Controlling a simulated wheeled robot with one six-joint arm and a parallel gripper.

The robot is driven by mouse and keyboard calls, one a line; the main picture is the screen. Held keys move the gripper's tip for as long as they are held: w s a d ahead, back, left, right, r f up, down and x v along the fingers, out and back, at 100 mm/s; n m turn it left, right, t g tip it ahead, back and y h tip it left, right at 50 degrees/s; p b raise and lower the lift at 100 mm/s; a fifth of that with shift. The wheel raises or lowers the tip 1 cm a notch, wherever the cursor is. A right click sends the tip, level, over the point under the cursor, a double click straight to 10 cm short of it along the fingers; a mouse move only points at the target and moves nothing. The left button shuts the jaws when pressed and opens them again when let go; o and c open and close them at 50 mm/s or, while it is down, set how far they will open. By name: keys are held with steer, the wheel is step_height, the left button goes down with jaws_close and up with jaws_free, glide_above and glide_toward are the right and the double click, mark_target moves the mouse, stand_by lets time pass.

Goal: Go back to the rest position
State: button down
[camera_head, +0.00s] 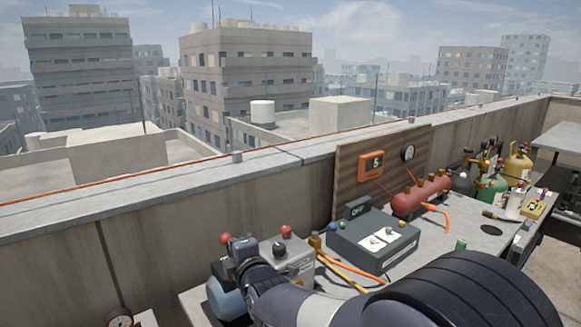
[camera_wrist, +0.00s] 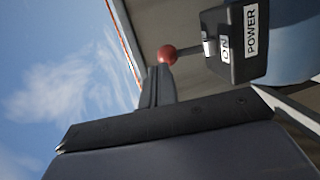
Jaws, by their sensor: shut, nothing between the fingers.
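My gripper (camera_wrist: 157,78) is shut and empty. In the wrist view its dark fingers point toward a red ball knob (camera_wrist: 167,55), with a small visible gap between them. The knob is on a lever of a black switch box (camera_wrist: 238,42) labelled POWER and ON. In the head view my arm reaches from the lower right to the bench's left end. The red knob (camera_head: 226,239) shows there just left of the arm's end. The fingertips are hard to make out in that view.
A blue tank (camera_head: 226,299) stands close by the arm's end. A grey box with a red knob (camera_head: 292,255), a dark unit (camera_head: 374,238) with an OFF display, a red manifold (camera_head: 420,196) and several cylinders crowd the bench (camera_head: 468,232). A parapet (camera_head: 150,232) runs behind. Open air lies above.

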steer(key=shift+s+d+f+t+b, duration=0.2)
steer(key=shift+f+t+b, duration=0.35)
steer(key=shift+b, duration=0.8)
steer(key=shift+f+y+b, duration=0.15)
steer(key=shift+y+b, duration=0.2)
steer(key=shift+y, duration=0.05)
steer(key=shift+r+p, duration=0.2)
steer(key=shift+p, duration=0.1)
